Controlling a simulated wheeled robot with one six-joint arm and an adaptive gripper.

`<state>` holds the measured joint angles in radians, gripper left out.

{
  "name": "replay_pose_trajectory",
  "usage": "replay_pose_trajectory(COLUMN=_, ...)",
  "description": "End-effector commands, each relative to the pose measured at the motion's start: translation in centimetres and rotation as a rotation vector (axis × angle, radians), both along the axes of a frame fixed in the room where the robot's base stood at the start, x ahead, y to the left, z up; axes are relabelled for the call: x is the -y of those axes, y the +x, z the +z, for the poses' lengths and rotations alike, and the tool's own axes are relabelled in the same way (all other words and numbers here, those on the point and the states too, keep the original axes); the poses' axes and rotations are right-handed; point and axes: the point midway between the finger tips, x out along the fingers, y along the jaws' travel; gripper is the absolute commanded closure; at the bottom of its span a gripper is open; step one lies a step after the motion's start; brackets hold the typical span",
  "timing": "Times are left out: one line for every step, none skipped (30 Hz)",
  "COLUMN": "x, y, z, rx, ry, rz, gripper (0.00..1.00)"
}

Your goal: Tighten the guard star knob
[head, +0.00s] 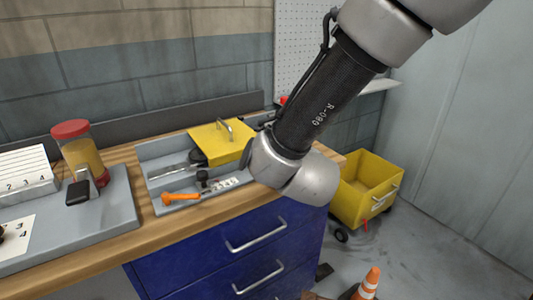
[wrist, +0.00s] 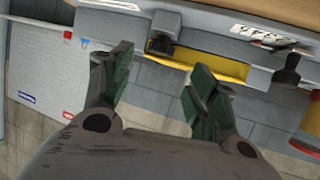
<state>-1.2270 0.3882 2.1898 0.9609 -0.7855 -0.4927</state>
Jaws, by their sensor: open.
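In the head view a yellow guard (head: 222,143) with a grey handle lies over the back of a shallow grey tray (head: 158,208). A small black knob (head: 203,177) stands in front of it. The wrist view shows the guard's yellow edge (wrist: 210,65) with one black knob (wrist: 166,25) near it and another (wrist: 288,66) at the right. I cannot tell which is the star knob. My gripper (wrist: 160,75) is open and empty, its fingers apart and not visibly touching a knob. In the head view my arm hides it.
An orange-handled tool (head: 181,199) lies at the tray's front. A jar with a red lid (head: 72,130) stands left on a grey board. A yellow cart (head: 365,187) and an orange cone (head: 369,282) are on the floor at right. Blue drawers (head: 215,255) are below the worktop.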

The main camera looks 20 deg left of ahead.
Motion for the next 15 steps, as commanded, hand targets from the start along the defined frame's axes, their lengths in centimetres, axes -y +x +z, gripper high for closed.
replay_pose_trajectory(x=0.4, y=-0.8, z=0.4, rx=0.000, ry=0.001, rz=0.003, gripper=0.41)
replay_pose_trajectory(x=0.7, y=-1.2, z=0.7, rx=0.001, ry=0.002, rz=0.003, gripper=0.41)
replay_pose_trajectory(x=1.0, y=-1.7, z=0.9, rx=0.000, ry=0.001, rz=0.002, gripper=0.41)
replay_pose_trajectory(x=1.2, y=-2.0, z=1.0, rx=0.001, ry=0.000, rz=0.002, gripper=0.41)
replay_pose_trajectory(x=1.3, y=-2.3, z=1.2, rx=0.001, ry=0.000, rz=0.002, gripper=0.41)
replay_pose_trajectory(x=1.5, y=-2.6, z=1.3, rx=0.000, ry=0.001, rz=0.002, gripper=0.41)
replay_pose_trajectory(x=1.7, y=-2.8, z=1.3, rx=0.000, ry=0.000, rz=0.001, gripper=0.41)
replay_pose_trajectory(x=1.8, y=-2.9, z=1.4, rx=-0.001, ry=0.000, rz=0.001, gripper=0.41)
replay_pose_trajectory(x=1.9, y=-3.1, z=1.4, rx=-0.001, ry=-0.001, rz=0.000, gripper=0.41)
replay_pose_trajectory(x=1.9, y=-3.1, z=1.5, rx=0.000, ry=0.000, rz=0.000, gripper=0.41)
replay_pose_trajectory(x=1.9, y=-3.1, z=1.5, rx=0.000, ry=0.000, rz=0.000, gripper=0.41)
replay_pose_trajectory(x=2.0, y=-3.2, z=1.5, rx=0.000, ry=0.000, rz=0.000, gripper=0.41)
replay_pose_trajectory(x=2.0, y=-3.2, z=1.5, rx=0.000, ry=0.000, rz=0.000, gripper=0.41)
replay_pose_trajectory(x=2.0, y=-3.2, z=1.5, rx=0.000, ry=0.000, rz=0.000, gripper=0.41)
replay_pose_trajectory(x=2.0, y=-3.2, z=1.5, rx=0.000, ry=0.000, rz=0.000, gripper=0.41)
